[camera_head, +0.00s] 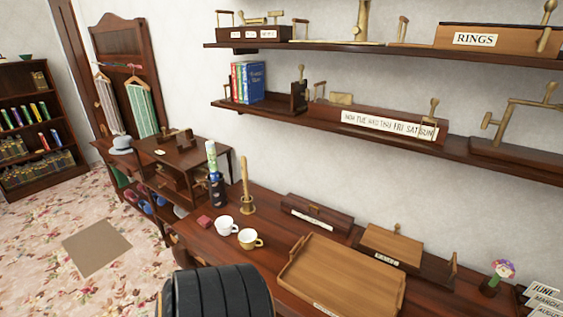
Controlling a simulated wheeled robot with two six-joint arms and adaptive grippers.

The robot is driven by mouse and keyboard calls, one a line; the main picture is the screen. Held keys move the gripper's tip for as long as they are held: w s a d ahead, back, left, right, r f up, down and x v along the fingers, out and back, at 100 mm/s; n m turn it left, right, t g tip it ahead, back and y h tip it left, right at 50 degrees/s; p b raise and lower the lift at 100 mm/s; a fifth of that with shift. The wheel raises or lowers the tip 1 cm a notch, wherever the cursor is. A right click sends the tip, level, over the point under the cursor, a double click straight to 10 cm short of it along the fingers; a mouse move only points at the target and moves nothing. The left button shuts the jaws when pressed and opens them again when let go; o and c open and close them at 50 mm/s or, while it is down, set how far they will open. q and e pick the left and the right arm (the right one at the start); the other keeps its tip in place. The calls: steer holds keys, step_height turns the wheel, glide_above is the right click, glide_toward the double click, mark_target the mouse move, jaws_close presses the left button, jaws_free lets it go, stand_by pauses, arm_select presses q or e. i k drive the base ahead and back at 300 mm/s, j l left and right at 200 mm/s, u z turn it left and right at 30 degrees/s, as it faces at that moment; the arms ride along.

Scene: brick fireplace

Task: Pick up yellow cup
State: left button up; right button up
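The yellow cup (250,239) stands upright on the dark wooden desk (285,225), near its front edge. It looks pale inside, with a yellowish outside and handle. A white cup (226,226) stands close beside it, to the left and a little behind. A wooden tray (343,275) lies to the right of the yellow cup. Neither of my grippers shows in this view.
A black ribbed, rounded thing (218,292) is in front of the desk. Wall shelves (350,60) hang above.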

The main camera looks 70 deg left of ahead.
mark_target(247, 238)
steer(key=u, duration=2.45)
steer(key=i+j+z, duration=0.1)
steer(key=i+j, duration=0.35)
steer(key=i+j+z, duration=0.15)
steer(key=i+j, duration=0.25)
steer(key=j, duration=0.3)
steer(key=k+l+z, duration=0.15)
steer(key=k, duration=0.35)
steer(key=i+j+u, duration=0.2)
steer(key=i, duration=0.45)
steer(key=l, duration=0.1)
